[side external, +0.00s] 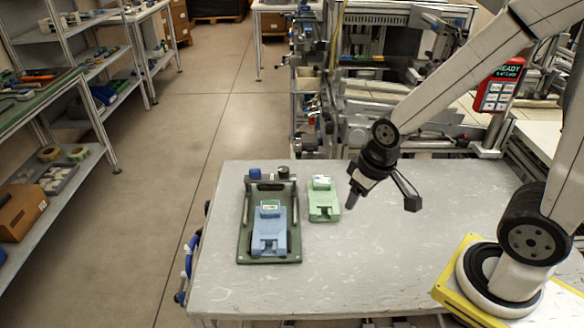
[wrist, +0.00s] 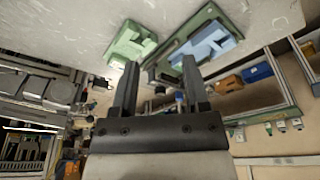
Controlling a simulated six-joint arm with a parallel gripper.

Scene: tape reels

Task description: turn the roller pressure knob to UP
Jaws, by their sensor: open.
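A dark green fixture (side external: 244,245) stands on the left part of the table, with a light blue block (side external: 269,232) in it. At its far end are a blue knob (side external: 255,174) and a black knob (side external: 283,171); I cannot tell which sets roller pressure, nor read any UP mark. My gripper (side external: 381,206) is open and empty, above the table to the right of the fixture and apart from it. In the wrist view the open fingers (wrist: 160,63) show in front of the fixture and the blue block (wrist: 208,46); the knobs are not clear there.
A light green block (side external: 323,203) lies between the fixture and my gripper; it also shows in the wrist view (wrist: 130,42). The grey table (side external: 390,275) is clear at its middle and front. A red display (side external: 497,92) and machinery stand behind it.

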